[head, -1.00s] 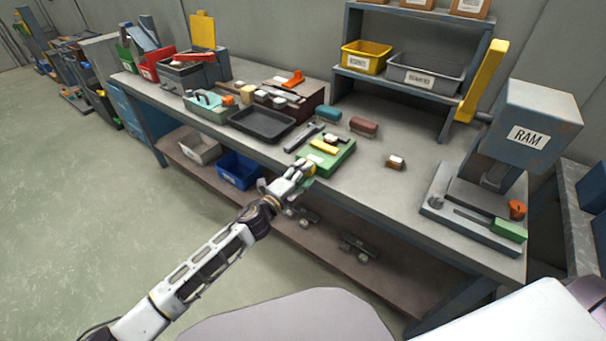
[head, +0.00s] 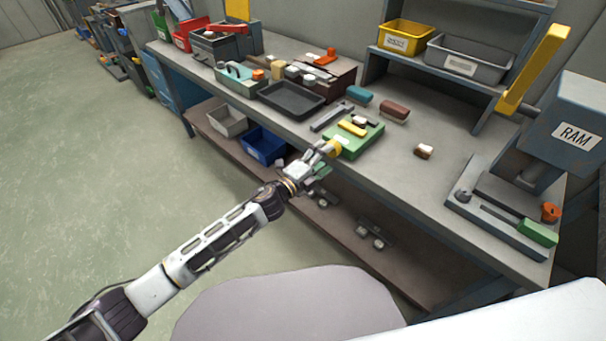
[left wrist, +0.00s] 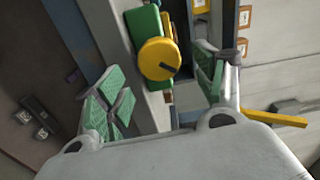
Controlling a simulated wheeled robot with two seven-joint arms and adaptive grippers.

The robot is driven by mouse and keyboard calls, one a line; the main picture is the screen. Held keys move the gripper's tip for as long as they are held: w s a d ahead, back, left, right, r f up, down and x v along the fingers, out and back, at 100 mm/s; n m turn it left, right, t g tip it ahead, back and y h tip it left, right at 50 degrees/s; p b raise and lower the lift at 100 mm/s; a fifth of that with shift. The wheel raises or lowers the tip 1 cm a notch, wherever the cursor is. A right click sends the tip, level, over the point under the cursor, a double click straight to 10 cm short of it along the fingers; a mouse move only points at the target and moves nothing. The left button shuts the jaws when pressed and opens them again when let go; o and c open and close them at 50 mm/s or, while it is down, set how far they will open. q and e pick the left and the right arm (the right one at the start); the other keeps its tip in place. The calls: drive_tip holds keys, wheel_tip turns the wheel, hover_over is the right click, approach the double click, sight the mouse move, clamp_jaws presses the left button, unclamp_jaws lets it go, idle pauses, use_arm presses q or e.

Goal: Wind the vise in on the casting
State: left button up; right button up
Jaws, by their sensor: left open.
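The green vise (head: 364,141) sits at the bench's front edge, with a yellow bar (head: 352,128) on top. Its round yellow knob (head: 334,148) faces my left gripper (head: 322,157). In the left wrist view the knob (left wrist: 160,58) has a dark slot and lies between and beyond the spread green-padded fingers of my left gripper (left wrist: 165,88). The gripper is open, and I see no contact with the knob. A small white-topped piece (head: 360,120) shows at the vise behind the yellow bar; I cannot tell whether it is the casting. My right gripper is not in view.
A white-topped brown piece (head: 424,151) and the RAM press (head: 567,125) stand to the right. Bins (head: 263,144) sit on the lower shelf.

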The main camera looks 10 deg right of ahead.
use_arm(q)
drive_tip(key=v, duration=0.9)
drive_tip(key=shift+s+a, duration=0.1)
drive_tip(key=shift+s, duration=0.05)
idle(0.7)
